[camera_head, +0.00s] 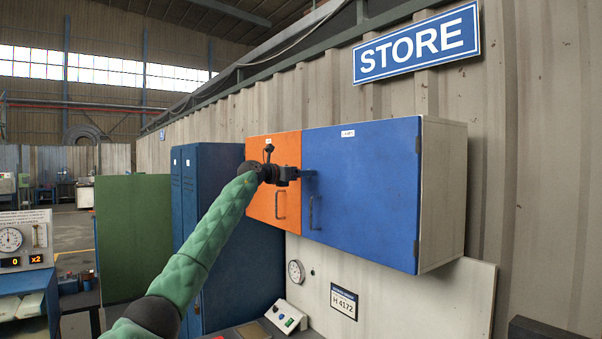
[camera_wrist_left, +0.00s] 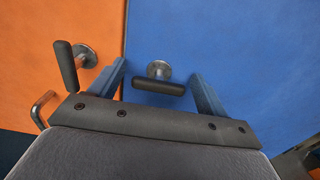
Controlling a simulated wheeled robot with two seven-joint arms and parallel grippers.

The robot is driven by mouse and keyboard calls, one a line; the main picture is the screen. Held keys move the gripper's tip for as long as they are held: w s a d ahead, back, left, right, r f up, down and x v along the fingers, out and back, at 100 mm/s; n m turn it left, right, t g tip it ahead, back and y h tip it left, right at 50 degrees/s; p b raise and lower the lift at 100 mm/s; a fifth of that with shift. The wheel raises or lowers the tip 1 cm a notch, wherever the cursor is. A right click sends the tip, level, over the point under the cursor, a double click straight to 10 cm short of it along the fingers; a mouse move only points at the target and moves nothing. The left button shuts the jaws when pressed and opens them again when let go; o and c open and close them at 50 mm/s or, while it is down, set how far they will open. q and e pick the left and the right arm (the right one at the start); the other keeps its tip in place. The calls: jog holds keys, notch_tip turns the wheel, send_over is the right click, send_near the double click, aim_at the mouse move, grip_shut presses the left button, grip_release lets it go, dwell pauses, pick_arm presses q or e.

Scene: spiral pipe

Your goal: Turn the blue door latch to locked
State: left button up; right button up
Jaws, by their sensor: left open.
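The blue door (camera_head: 360,185) is shut on a wall cabinet beside a smaller orange door (camera_head: 285,215). In the left wrist view the blue door latch (camera_wrist_left: 160,86) is a dark bar on a round metal base, lying roughly crosswise in the picture. My left gripper (camera_head: 308,174) is at the blue door's left edge and hides this latch in the head view. In the left wrist view its fingers (camera_wrist_left: 158,74) are open, one on each side of the latch, with gaps visible. Contact with the door cannot be told. My right gripper is not in view.
A similar orange door latch (camera_wrist_left: 66,66) sits close outside the left finger. A pull handle (camera_head: 312,212) is on the blue door below my gripper. A blue locker (camera_head: 225,235) stands left of the cabinet. A gauge (camera_head: 295,271) is on the panel below.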

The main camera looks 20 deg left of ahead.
pick_arm(q)
jog(key=shift+w+f, duration=0.1)
jog(key=c, duration=1)
